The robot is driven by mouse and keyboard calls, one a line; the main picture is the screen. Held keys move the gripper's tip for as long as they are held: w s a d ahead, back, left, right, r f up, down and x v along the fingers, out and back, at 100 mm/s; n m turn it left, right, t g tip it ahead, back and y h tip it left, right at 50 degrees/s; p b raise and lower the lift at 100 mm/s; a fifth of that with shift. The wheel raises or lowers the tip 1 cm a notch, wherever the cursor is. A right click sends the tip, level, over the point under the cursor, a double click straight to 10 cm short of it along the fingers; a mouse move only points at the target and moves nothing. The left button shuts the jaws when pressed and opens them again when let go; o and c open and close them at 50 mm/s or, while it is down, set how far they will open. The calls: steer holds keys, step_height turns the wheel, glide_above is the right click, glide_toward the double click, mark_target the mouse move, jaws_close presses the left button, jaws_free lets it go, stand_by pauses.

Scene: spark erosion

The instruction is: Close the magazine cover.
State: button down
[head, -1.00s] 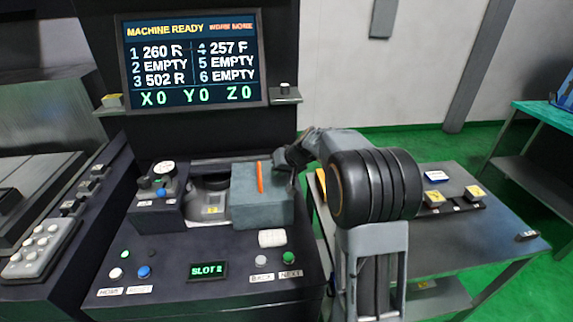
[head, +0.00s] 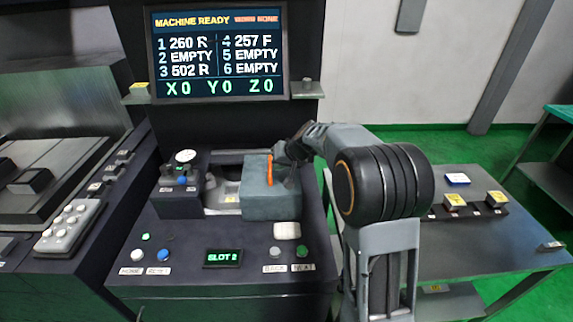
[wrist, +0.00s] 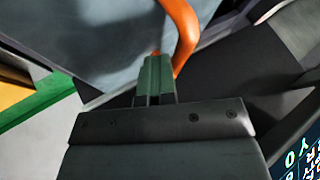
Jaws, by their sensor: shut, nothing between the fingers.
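The magazine cover (head: 258,204) is a grey-blue block with an upright orange handle (head: 270,170) on it. It sits on the machine's front, over the right part of the magazine opening (head: 222,201). The left part of the opening is uncovered. My gripper (wrist: 156,72) is shut and empty. In the wrist view its fingertips are right beside the orange handle (wrist: 181,30) and seem to touch it. In the head view my gripper is at the handle's right side, partly hidden by my wrist.
A panel with dials (head: 180,180) stands left of the opening. Buttons and a SLOT 2 display (head: 222,258) lie in front. The screen (head: 217,50) reads MACHINE READY. A side table (head: 470,235) with small yellow-topped parts is on the right.

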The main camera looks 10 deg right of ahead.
steer(key=w+a+p, duration=0.1)
steer(key=w+a, duration=0.1)
steer(key=a, duration=1.2)
steer(key=shift+w+a, duration=0.15)
steer(key=shift+w, duration=0.2)
